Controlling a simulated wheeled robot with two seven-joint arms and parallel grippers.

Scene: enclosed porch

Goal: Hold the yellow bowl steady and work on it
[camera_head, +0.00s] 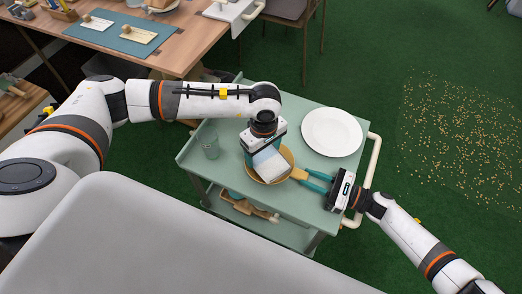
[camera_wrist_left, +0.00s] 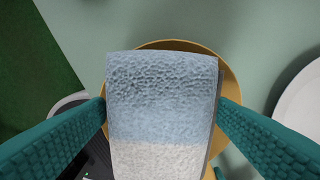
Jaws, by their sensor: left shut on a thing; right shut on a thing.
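The yellow bowl (camera_head: 288,156) stands on the green cart top. It also shows behind the sponge in the left wrist view (camera_wrist_left: 230,82). My left gripper (camera_head: 263,151) points down over the bowl and is shut on a blue and white sponge-like block (camera_head: 270,164). In the left wrist view the teal fingers press its two sides and the block (camera_wrist_left: 162,85) covers most of the bowl. Whether the block touches the bowl inside is hidden. My right gripper (camera_head: 306,178) comes from the right, its teal fingers shut on the bowl's right edge, where a yellow part sticks out between them.
A white plate (camera_head: 332,132) lies on the cart at the back right, close to both grippers. The cart (camera_head: 228,125) has a white side handle (camera_head: 374,160) and a lower shelf. A wooden table (camera_head: 190,48) is behind.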

